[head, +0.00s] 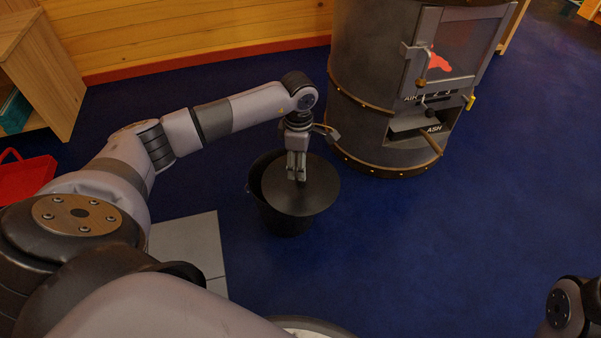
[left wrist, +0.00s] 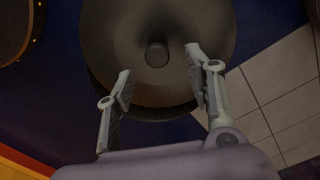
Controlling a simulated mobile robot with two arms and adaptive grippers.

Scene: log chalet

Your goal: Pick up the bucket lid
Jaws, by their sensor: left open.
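The bucket lid (head: 318,192) is a dark round disc lying on top of a black bucket (head: 287,222), set off to one side so part of the bucket's rim shows. In the left wrist view the lid (left wrist: 205,25) has a short round knob (left wrist: 157,54) at its middle. My left gripper (head: 298,178) points down over the lid. In the left wrist view its two fingers (left wrist: 160,77) are spread apart, with the knob just beyond and between their tips. Nothing is held. The head view does not show whether the fingers touch the lid.
A dark cylindrical stove (head: 365,120) with an ash drawer handle stands right behind the bucket. Grey floor tiles (head: 185,240) lie left of the bucket. A red tray (head: 24,178) and a wooden shelf (head: 45,75) are at far left.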

